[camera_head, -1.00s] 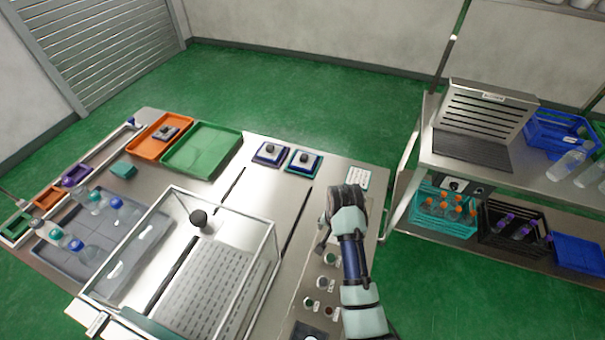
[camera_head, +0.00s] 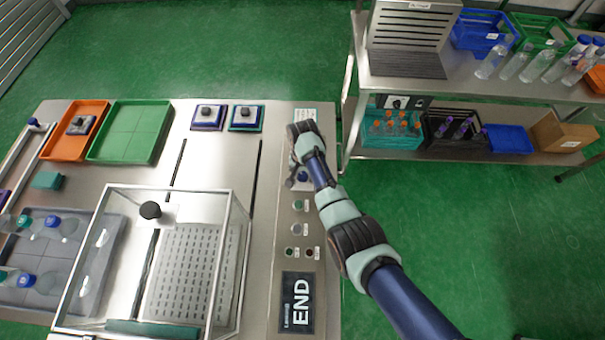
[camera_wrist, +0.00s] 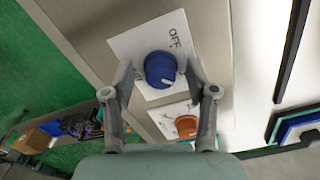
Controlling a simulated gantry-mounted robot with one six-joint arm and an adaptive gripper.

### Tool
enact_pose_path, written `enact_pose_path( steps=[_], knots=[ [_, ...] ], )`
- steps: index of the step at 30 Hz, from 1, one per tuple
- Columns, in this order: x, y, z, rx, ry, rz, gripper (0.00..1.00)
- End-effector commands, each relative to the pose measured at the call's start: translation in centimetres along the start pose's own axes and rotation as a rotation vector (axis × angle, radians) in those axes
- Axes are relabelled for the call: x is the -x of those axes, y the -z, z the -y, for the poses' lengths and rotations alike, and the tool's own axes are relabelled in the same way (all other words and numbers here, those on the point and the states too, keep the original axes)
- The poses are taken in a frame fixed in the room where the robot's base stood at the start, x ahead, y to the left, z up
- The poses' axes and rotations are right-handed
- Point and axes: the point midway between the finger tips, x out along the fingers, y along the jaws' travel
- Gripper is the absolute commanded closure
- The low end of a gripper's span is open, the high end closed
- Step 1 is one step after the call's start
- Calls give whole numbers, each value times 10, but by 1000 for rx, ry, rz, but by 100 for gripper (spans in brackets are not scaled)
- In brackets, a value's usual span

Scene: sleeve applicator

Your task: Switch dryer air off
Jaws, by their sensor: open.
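A blue round knob (camera_wrist: 160,70) sits on a white plate marked OFF (camera_wrist: 178,38) in the wrist view. A short white mark on the knob lies on its lower right side, turned away from the OFF text. My gripper (camera_wrist: 160,72) is open, with one finger on each side of the blue knob; I cannot tell whether they touch it. An orange-red knob (camera_wrist: 187,125) on a second white label sits just below, between the fingers. In the head view, my arm reaches over the control panel (camera_head: 285,200) and hides part of it.
The panel also carries several small buttons (camera_head: 297,229) and a black END label (camera_head: 297,302). A clear-walled box (camera_head: 150,260) stands to the left. A rack (camera_head: 480,90) with bottles and crates stands to the right. Green floor lies between.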

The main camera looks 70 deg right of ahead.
Motion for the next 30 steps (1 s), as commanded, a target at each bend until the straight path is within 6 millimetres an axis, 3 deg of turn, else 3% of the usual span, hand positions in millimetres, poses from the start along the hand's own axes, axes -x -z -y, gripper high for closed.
enact_pose_path(
  steps=[4,12,15,30],
  knots=[
    [1,0,0,0,0,0,43],
    [1,0,0,0,0,0,88],
    [1,0,0,0,0,0,100],
    [2,0,0,144,0,-1,100]
  ],
)
